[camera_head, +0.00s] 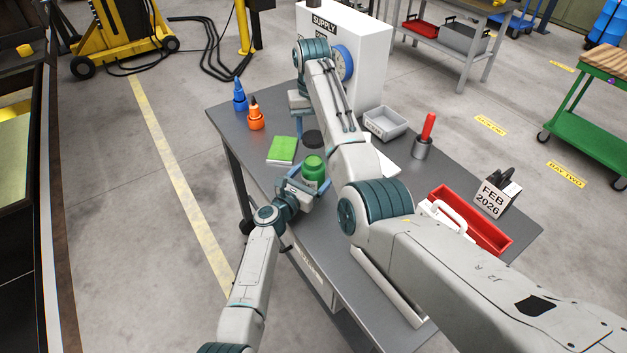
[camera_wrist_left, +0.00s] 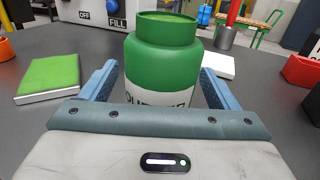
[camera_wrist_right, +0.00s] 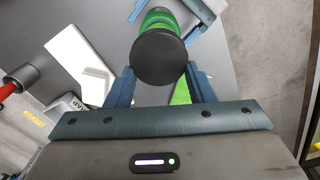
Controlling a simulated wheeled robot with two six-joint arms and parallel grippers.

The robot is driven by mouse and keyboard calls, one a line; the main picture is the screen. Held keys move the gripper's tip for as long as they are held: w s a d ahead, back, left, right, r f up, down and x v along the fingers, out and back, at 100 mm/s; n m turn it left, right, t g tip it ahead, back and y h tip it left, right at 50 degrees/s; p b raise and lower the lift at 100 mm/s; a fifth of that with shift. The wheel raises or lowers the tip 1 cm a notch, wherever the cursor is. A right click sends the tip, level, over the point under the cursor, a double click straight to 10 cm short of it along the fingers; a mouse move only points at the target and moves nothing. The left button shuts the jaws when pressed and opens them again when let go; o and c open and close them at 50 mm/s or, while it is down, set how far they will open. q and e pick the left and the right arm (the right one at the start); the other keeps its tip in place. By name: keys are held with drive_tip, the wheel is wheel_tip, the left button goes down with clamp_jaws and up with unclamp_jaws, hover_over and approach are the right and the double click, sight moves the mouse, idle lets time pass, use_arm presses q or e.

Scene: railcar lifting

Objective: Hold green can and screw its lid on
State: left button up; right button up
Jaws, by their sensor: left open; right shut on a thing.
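The green can (camera_head: 313,168) stands upright on the grey table, and its label and lidless neck show in the left wrist view (camera_wrist_left: 162,62). My left gripper (camera_head: 318,187) is open, with its blue fingers on either side of the can. My right gripper (camera_wrist_right: 160,85) is shut on the round black lid (camera_wrist_right: 158,58). The lid also shows in the head view (camera_head: 312,138), just beyond the can. In the right wrist view the lid covers part of the can (camera_wrist_right: 158,20). The lid is apart from the can's neck.
A green book (camera_head: 282,149) lies left of the can. Orange (camera_head: 256,120) and blue (camera_head: 239,98) bottles stand at the far left. A grey tray (camera_head: 385,122), a red-handled tool in a cup (camera_head: 422,148), a red bin (camera_head: 486,232) and a calendar block (camera_head: 493,196) stand to the right.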

use_arm(q)
drive_tip(key=shift+x, duration=1.3)
drive_tip(key=c, duration=1.5)
drive_tip(key=shift+o, duration=0.2)
use_arm(e)
hover_over(312, 156)
drive_tip(key=shift+s+f, duration=0.1)
drive_tip(key=shift+f, duration=2.3)
drive_tip(key=shift+f, duration=0.1)
drive_tip(key=shift+f, duration=0.8)
drive_tip(key=shift+f, duration=0.55)
